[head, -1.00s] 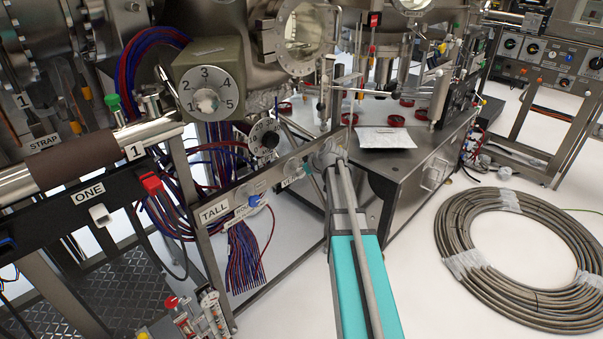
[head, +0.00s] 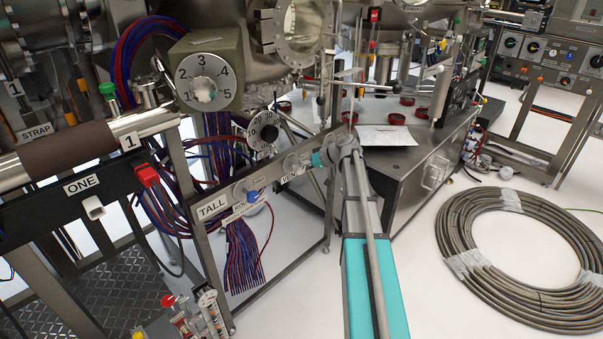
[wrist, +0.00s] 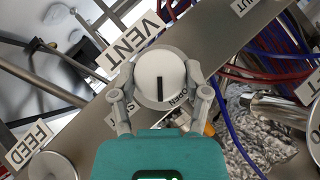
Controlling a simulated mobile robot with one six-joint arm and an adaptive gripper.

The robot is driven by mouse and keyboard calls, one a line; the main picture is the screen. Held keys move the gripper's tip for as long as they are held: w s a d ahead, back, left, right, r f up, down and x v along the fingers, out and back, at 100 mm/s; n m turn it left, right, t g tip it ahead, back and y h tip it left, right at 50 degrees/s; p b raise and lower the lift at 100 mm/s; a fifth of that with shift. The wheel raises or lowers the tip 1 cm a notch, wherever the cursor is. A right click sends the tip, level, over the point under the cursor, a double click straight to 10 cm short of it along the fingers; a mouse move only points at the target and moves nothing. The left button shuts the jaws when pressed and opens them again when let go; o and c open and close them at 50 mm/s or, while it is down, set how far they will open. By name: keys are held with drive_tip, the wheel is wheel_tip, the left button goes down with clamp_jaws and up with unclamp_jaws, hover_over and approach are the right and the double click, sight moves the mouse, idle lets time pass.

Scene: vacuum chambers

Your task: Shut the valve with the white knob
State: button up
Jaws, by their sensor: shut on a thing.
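The white round knob (wrist: 172,66) sits on a grey metal strip in the middle of the wrist view, with a black line on its face running upright in the picture. My gripper (wrist: 160,76) has a finger on either side of the knob and is shut on it. A VENT label (wrist: 130,42) lies up and left of the knob. Partly hidden OPEN lettering (wrist: 179,98) lies below right, and another partly covered label lies below left. In the head view my arm reaches the strip near the VENT label (head: 292,177); the fingers and white knob are not clear there.
The same strip carries a TALL label (head: 212,207) and a blue knob (head: 252,195). A numbered dial box (head: 205,70) stands above left. Red and blue wires hang behind the strip. A coiled hose (head: 470,265) lies on the floor at right.

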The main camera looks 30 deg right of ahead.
drive_tip(key=m+y+b, duration=0.1)
drive_tip(key=y+b, duration=0.1)
drive_tip(key=f+m+y+b, duration=0.1)
drive_tip(key=y+b, duration=0.1)
drive_tip(key=b, duration=0.1)
drive_tip(key=shift+d+m, duration=0.1)
drive_tip(key=shift+m, duration=0.3)
drive_tip(key=m+y+b, duration=0.1)
drive_tip(key=y+b, duration=0.1)
drive_tip(key=b, duration=0.1)
drive_tip(key=shift+r+m, duration=0.1)
drive_tip(key=shift+m, duration=0.3)
drive_tip(key=shift+r+m+t+y+b, duration=0.15)
drive_tip(key=shift+m+t+y+b, duration=0.3)
drive_tip(key=shift+b, duration=0.35)
drive_tip(key=o, duration=1.1)
drive_tip(key=shift+r, duration=0.1)
drive_tip(key=shift+o, duration=0.2)
drive_tip(key=v, duration=1.2)
